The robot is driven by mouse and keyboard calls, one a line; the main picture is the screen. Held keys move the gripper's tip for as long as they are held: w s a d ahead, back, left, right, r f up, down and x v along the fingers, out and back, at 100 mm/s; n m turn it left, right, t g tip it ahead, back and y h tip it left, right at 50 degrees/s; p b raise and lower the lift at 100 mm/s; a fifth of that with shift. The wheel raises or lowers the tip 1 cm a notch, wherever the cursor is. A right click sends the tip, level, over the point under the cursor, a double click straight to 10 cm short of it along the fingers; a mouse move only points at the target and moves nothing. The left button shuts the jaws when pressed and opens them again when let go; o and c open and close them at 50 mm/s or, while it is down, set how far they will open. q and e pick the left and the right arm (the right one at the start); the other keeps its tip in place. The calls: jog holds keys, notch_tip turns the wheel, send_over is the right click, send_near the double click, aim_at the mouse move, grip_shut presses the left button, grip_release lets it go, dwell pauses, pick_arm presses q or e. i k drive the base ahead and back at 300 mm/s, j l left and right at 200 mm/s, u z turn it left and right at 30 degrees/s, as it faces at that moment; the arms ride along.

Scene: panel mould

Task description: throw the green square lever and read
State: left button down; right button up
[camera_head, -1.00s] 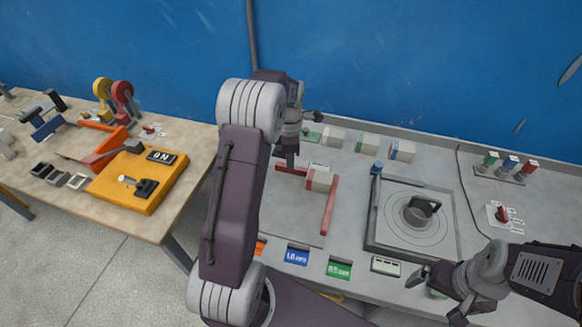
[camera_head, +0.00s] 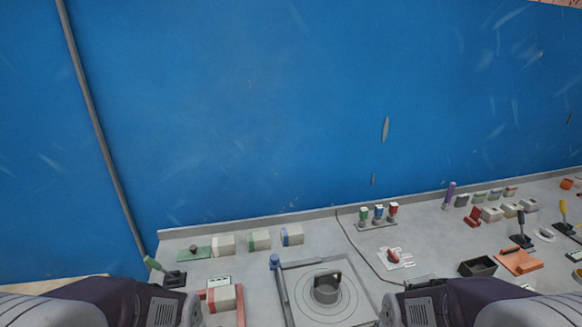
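Two things with green tops could fit the task's name. One is a lever with a green block-shaped handle (camera_head: 153,263) on a dark base, tilted to the upper left, near the left end of the bench. The other is a small green-topped upright (camera_head: 364,214) at the left of a row with a blue-topped (camera_head: 378,212) and a red-topped one (camera_head: 392,210), on one base by the wall. My arms come in low at both sides. Both grippers are out of the picture.
The grey bench (camera_head: 255,275) runs along a blue wall (camera_head: 250,110). A red switch (camera_head: 394,256) sits on a white plate. Several blocks line the back left. Small boxes and levers crowd the right.

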aim_at(149, 261)
jog(key=k+j+u, duration=0.15)
jog(key=k+j, duration=0.25)
jog(key=k+j+u, duration=0.15)
jog(key=k+j, duration=0.2)
jog(key=j, duration=0.15)
jog(key=k+j+u, duration=0.15)
jog(key=k+j, duration=0.2)
jog(key=j, duration=0.2)
